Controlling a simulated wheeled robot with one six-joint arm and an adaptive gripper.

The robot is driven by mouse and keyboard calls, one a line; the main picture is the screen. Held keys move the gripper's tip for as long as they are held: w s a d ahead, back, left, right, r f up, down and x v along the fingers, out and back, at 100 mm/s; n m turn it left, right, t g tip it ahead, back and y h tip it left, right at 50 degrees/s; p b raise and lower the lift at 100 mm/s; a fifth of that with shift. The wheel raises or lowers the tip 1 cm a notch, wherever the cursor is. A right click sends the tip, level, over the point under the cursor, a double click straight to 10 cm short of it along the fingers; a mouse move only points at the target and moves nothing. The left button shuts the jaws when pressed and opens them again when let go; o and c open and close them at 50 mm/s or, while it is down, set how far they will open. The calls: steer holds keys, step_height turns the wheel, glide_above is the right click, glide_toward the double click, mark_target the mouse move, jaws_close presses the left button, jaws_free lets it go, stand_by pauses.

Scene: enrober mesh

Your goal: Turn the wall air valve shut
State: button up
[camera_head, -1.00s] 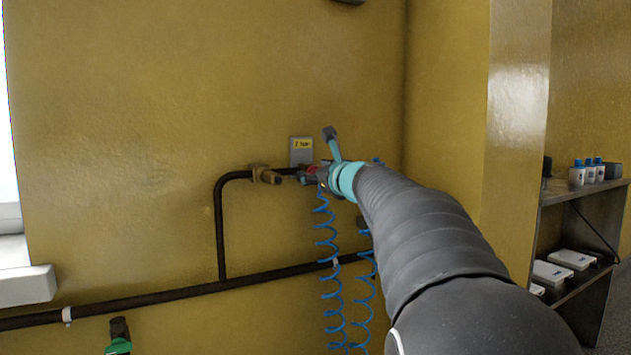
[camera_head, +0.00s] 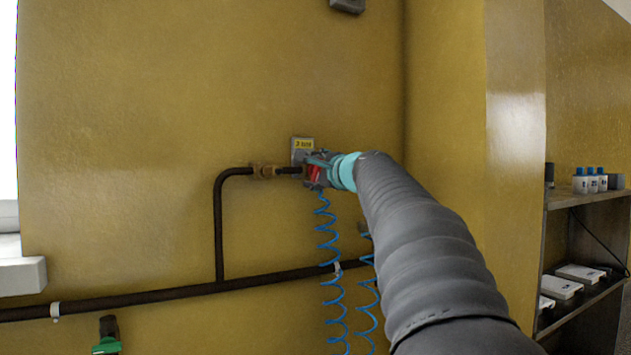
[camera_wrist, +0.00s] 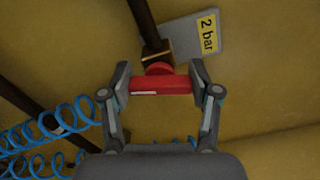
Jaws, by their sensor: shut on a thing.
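The air valve on the yellow wall has a red handle (camera_wrist: 160,86) and a brass body (camera_wrist: 156,52) at the end of a dark pipe. In the wrist view the handle bar lies roughly crosswise to that pipe. My gripper (camera_wrist: 161,80) is shut on the red handle, one finger at each end of it.
A grey plate with a yellow "2 bar" label (camera_wrist: 207,37) is on the wall by the valve. Blue coiled hoses (camera_head: 329,265) hang below. A green-handled fitting (camera_head: 107,345) is at lower left. A shelf (camera_head: 585,198) with bottles stands at right.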

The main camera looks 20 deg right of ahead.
steer(key=shift+f+n+b, duration=0.1)
steer(key=shift+n+b, duration=0.8)
steer(key=shift+n, duration=0.7)
steer(key=o, duration=1.2)
steer(key=shift+c, duration=0.2)
steer(key=shift+s, duration=0.1)
steer(key=s, duration=1.1)
steer(key=shift+s+d, duration=0.15)
steer(key=shift+s, duration=0.25)
steer(key=shift+n, duration=0.4)
